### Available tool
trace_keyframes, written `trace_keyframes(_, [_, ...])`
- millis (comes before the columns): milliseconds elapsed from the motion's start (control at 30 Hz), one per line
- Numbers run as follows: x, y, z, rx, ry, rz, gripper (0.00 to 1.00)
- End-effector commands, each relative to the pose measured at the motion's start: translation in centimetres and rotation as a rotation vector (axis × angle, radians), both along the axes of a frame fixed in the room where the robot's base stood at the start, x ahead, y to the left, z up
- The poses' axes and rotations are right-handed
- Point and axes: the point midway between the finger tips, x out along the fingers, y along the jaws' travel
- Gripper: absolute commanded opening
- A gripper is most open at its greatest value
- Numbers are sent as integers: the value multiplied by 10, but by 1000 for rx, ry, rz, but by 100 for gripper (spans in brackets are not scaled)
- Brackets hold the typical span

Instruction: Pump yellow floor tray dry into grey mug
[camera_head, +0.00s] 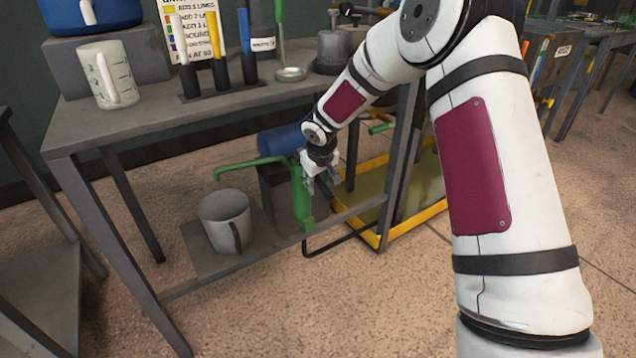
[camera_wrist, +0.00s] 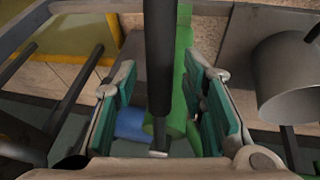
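The green pump (camera_head: 301,200) stands on the low shelf, its spout reaching left above the grey mug (camera_head: 226,222). The mug is upright; its inside is mostly hidden. The yellow floor tray (camera_head: 418,221) lies on the floor right of the bench, with a dull olive surface inside; I cannot tell how much liquid it holds. My gripper (camera_head: 318,182) is at the pump's upper right. In the wrist view its teal pads (camera_wrist: 165,95) stand apart on both sides of a dark rod (camera_wrist: 158,50), with gaps visible. The mug (camera_wrist: 285,80) and tray (camera_wrist: 85,38) also show there.
A black hose (camera_head: 340,241) runs between the pump and the tray. A blue cylinder (camera_head: 283,141) lies behind the pump. Bench legs (camera_head: 399,165) stand close to my arm. The bench top (camera_head: 130,130) holds a white jug (camera_head: 108,75) and coloured handles in holders. The front floor is clear.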

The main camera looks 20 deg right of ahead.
Motion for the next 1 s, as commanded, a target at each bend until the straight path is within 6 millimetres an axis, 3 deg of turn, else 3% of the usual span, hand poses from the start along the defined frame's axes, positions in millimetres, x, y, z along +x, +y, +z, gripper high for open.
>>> trace_keyframes(233, [0,0,0,0,0,0,38])
trace_keyframes(400, [0,0,0,0,0,1,2])
trace_keyframes(433, [0,0,0,0,0,0,0])
trace_keyframes(1000, [0,-1,12,-27,76,-2,0])
